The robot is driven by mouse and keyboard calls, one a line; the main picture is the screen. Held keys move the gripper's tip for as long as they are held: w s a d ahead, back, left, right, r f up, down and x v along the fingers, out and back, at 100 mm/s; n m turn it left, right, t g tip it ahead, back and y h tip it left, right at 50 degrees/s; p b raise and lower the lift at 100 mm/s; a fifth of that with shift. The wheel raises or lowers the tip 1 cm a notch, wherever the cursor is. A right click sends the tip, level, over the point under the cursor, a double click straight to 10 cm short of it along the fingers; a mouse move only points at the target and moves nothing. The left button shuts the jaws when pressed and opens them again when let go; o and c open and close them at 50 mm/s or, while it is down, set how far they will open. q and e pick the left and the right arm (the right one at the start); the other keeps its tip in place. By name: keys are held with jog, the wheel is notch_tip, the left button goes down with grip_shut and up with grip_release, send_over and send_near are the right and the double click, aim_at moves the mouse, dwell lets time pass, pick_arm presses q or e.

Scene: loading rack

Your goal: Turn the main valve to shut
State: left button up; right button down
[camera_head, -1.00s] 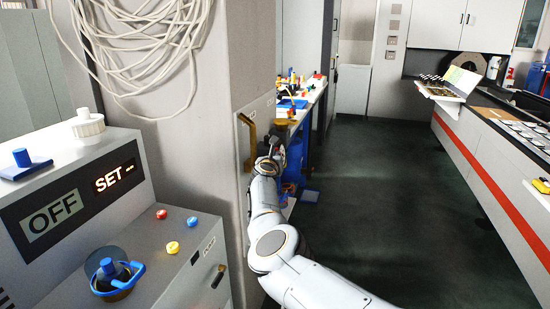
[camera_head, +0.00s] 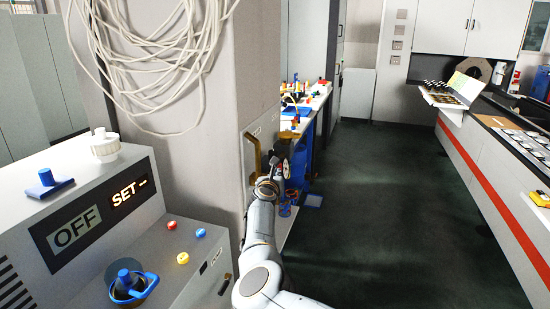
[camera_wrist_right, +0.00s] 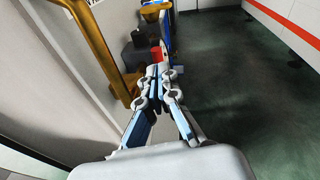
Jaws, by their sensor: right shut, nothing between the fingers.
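A brass-coloured bar (camera_head: 256,158) stands upright on a grey panel at the pillar's side in the head view. In the right wrist view the bar (camera_wrist_right: 96,38) runs along the upper left. No readable label shows whether it is the main valve. My right gripper (camera_head: 279,163) is just right of the bar in the head view. In the right wrist view its fingers (camera_wrist_right: 160,75) are shut and empty, their tips close to the bar's lower end; contact cannot be told. My left gripper is not in view.
A grey console with an OFF/SET display (camera_head: 97,219), a blue handle (camera_head: 130,285) and small buttons stands at left. White cable coils (camera_head: 165,60) hang on the pillar. A cluttered workbench (camera_head: 305,115) lies beyond the gripper. The dark floor (camera_head: 390,200) at right is clear.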

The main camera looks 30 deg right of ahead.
pick_arm(q)
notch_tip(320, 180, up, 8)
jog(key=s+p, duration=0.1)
jog(key=p, duration=0.5)
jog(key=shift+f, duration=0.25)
pick_arm(e)
jog(key=s+a+r, duration=0.2)
jog(key=s+r, duration=0.1)
jog(key=r, duration=0.1)
jog(key=shift+s+a+r, duration=0.2)
jog(key=shift+s+a, duration=0.1)
jog(key=shift+a, duration=0.1)
